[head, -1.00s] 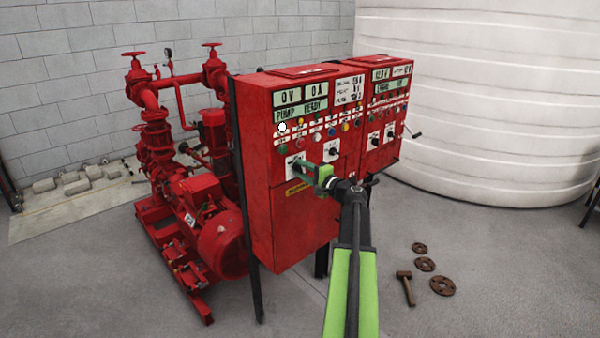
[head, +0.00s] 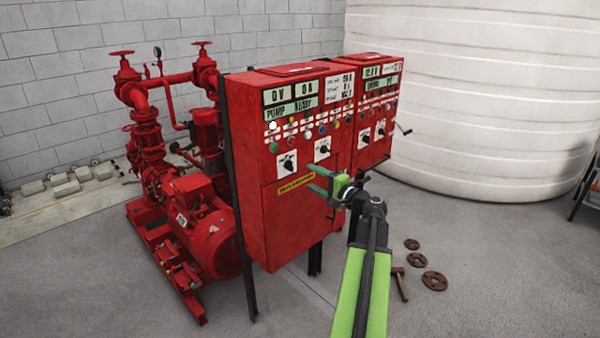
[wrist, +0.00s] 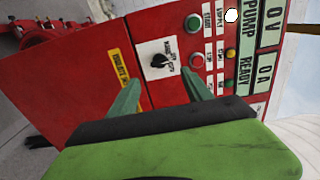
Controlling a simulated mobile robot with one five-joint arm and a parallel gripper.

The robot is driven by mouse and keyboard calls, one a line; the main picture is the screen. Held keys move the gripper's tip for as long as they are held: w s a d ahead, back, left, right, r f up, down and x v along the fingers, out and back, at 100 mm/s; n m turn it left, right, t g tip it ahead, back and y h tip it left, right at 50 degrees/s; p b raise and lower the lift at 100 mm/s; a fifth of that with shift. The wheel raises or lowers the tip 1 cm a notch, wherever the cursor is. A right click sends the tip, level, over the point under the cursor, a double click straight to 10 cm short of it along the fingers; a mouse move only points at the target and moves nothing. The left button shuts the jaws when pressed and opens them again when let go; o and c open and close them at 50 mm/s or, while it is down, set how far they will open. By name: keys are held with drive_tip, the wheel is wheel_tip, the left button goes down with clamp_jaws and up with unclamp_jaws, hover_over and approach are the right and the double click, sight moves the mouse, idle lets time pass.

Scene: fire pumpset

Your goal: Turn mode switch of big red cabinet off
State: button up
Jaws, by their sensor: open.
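The big red cabinet (head: 290,215) stands in the middle of the head view, with lit displays at its top. Two black rotary switches on white plates sit on its front: a left switch (head: 287,163) and a right switch (head: 322,149). The wrist view shows a black switch knob (wrist: 160,60) on a white plate, seemingly the left one; its exact setting is too small to read. My gripper (head: 313,179) is open and empty, in front of the cabinet, below and right of the left switch. Its green fingers (wrist: 160,90) appear apart from the knob.
Green (wrist: 193,22) and red (wrist: 196,60) buttons sit above the switch. A second red cabinet (head: 376,110) adjoins on the right, with a side handle. A red pump (head: 205,230) stands left. A hammer (head: 400,285) and rusty flanges (head: 434,280) lie on the floor at right.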

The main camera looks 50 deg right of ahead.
drive_tip(key=s, duration=0.7)
drive_tip(key=shift+s+a, duration=0.2)
drive_tip(key=shift+w, duration=0.1)
